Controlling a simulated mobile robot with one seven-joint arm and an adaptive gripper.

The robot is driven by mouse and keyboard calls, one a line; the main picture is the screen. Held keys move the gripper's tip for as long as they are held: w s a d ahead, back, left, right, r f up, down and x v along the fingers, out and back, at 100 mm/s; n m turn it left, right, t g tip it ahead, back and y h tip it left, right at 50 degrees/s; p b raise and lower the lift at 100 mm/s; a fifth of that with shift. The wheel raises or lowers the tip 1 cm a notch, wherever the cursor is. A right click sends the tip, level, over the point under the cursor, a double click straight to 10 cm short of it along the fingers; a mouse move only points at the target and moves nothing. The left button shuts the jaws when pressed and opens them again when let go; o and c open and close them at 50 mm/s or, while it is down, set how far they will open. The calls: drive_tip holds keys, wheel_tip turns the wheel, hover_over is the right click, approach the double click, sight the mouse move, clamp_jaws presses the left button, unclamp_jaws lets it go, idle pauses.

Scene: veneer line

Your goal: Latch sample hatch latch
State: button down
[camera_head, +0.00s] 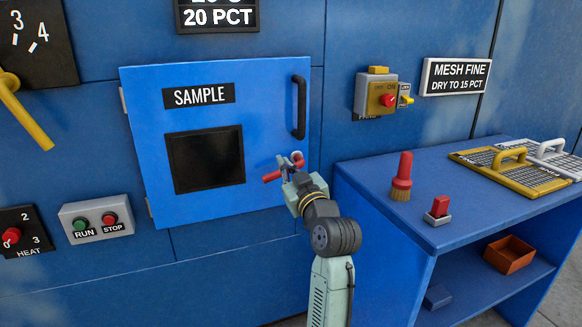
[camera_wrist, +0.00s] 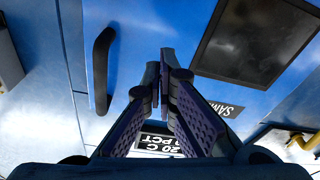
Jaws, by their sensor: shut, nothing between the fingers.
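The sample hatch (camera_head: 275,110) is a bright blue door with a "SAMPLE" label, a dark window and a black upright handle (camera_head: 299,107) near its right edge. It looks closed or nearly so; I cannot tell whether it is flush. The latch, with a red lever (camera_head: 271,177), is at the lower right of the door, partly hidden by my gripper (camera_head: 288,163). My gripper is at the latch, its fingers together and empty; contact is unclear. In the wrist view my gripper (camera_wrist: 166,62) points at the door, between the handle (camera_wrist: 102,70) and the window (camera_wrist: 255,38).
A blue bench (camera_head: 375,182) stands to the right with a red brush (camera_head: 401,178), a red-topped block (camera_head: 439,208) and mesh trays (camera_head: 508,170) on it. A RUN/STOP box (camera_head: 97,218) is left of the hatch. A switch box (camera_head: 377,94) is on the right wall.

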drive_tip(key=p+x, duration=0.2)
drive_tip(key=x, duration=0.6)
drive_tip(key=shift+s+d+f, duration=0.15)
drive_tip(key=shift+d+f, duration=0.05)
drive_tip(key=shift+f, duration=0.45)
drive_tip(key=shift+s+d+f, duration=0.15)
drive_tip(key=shift+d+f, duration=0.05)
drive_tip(key=shift+f, duration=0.45)
drive_tip(key=shift+s+d+f, duration=0.1)
drive_tip(key=shift+d+f, duration=0.1)
drive_tip(key=shift+f, duration=0.45)
